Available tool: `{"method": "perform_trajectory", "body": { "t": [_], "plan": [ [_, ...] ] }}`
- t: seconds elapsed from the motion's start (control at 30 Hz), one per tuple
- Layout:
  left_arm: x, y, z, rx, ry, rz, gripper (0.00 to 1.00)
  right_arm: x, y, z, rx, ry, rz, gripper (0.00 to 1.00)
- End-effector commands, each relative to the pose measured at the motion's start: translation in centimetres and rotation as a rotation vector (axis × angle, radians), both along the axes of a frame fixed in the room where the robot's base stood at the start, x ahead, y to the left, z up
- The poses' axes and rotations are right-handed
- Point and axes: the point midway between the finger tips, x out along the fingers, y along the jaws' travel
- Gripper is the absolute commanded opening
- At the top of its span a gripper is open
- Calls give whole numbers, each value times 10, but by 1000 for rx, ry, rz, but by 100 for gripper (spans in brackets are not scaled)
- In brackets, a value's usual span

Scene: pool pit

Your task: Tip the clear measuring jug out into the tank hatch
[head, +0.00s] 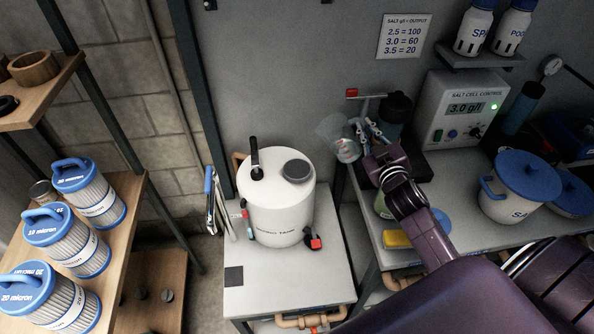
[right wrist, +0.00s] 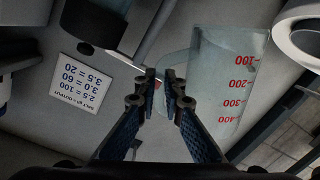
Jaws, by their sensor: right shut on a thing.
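The clear measuring jug (head: 338,138) is held up in the air behind and to the right of the white tank (head: 275,215) in the head view. It looks tilted there. In the right wrist view the jug (right wrist: 222,85) shows red marks from 100 to 400. My right gripper (head: 366,136) is shut on the jug's handle, and its fingers (right wrist: 165,88) show in the wrist view. The tank hatch (head: 297,170) is a dark grey round on the tank's top; the jug is apart from it. I cannot tell how full the jug is. My left gripper is out of view.
A black fitting (head: 255,172) rises from the tank top beside the hatch. The salt cell control box (head: 462,112) and a white tub with blue lid (head: 520,190) stand right. Filter cartridges (head: 90,190) fill the left shelf. A yellow sponge (head: 398,239) lies on the right bench.

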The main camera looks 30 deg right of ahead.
Motion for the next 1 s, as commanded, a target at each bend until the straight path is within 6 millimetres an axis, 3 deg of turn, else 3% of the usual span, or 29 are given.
{"method": "perform_trajectory", "body": {
  "t": [0.2, 1.0],
  "plan": [
    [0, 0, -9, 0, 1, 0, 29, 8, 16, -9, -128, 58, 1, 0],
    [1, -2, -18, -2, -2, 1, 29, 21, 42, -42, -520, 248, -1, 0]
  ]
}}
